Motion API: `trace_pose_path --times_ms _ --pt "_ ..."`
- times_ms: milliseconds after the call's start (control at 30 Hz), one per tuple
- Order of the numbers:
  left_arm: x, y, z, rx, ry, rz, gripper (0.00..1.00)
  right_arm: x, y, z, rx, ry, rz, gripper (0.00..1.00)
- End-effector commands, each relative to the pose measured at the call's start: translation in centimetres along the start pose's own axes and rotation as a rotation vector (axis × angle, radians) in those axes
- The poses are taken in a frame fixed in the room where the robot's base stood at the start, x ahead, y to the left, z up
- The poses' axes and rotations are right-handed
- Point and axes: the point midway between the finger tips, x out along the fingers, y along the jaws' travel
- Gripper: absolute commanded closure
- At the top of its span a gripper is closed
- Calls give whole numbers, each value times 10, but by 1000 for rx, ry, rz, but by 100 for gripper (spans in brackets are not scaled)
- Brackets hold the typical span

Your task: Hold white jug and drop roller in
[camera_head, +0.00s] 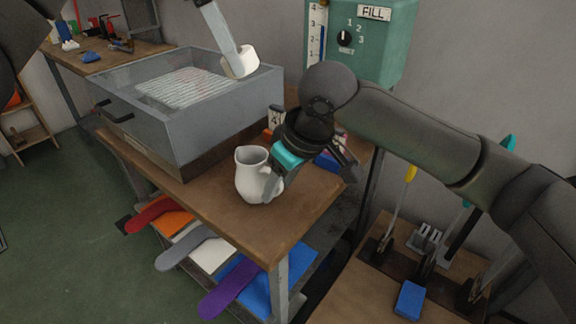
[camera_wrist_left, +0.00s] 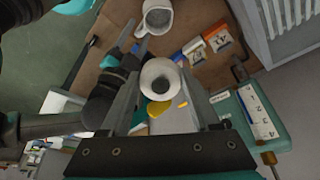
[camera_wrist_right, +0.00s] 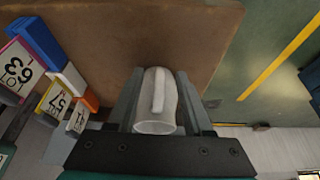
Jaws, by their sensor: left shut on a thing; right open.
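The white jug (camera_head: 252,177) stands upright on the wooden table near its front edge, handle to the right. It also shows in the left wrist view (camera_wrist_left: 153,20). My right gripper (camera_head: 285,172) is open at the jug's handle side. In the right wrist view the jug (camera_wrist_right: 157,108) lies between the open fingers (camera_wrist_right: 157,110); I cannot tell whether they touch it. My left gripper (camera_wrist_left: 160,95) is shut on the white roller (camera_wrist_left: 158,76). The roller (camera_head: 241,62) is held high above the grey basin's right end, up and left of the jug.
A grey metal basin (camera_head: 225,110) with a rack stands left of the jug. Numbered lot blocks (camera_wrist_right: 58,98) are beside my right gripper. A green fill machine (camera_head: 375,45) is behind. Coloured sock forms (camera_head: 230,290) stick out below the table. The tabletop before the jug is clear.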

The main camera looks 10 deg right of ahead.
Motion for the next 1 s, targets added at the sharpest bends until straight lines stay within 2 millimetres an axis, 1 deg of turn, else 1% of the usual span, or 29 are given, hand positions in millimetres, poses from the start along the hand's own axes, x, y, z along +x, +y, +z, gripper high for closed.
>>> trace_pose_path --times_ms 33,100,200,300,433,667,1000 --pt "0 0 0 0 0 0 95 9 0 1 1 -3 -1 49" --pt "0 0 0 0 1 0 95 19 0 1 0 -3 -1 49" --pt "0 0 0 0 0 0 95 31 0 0 -1 -2 0 49" --pt "0 0 0 0 1 0 95 38 0 0 -1 0 -1 49" --pt "0 0 0 0 1 0 95 41 0 0 -1 1 1 49" --pt "0 0 0 0 1 0 95 41 0 0 -1 1 1 50" --pt "0 0 0 0 0 0 95 41 0 0 -1 1 1 89"
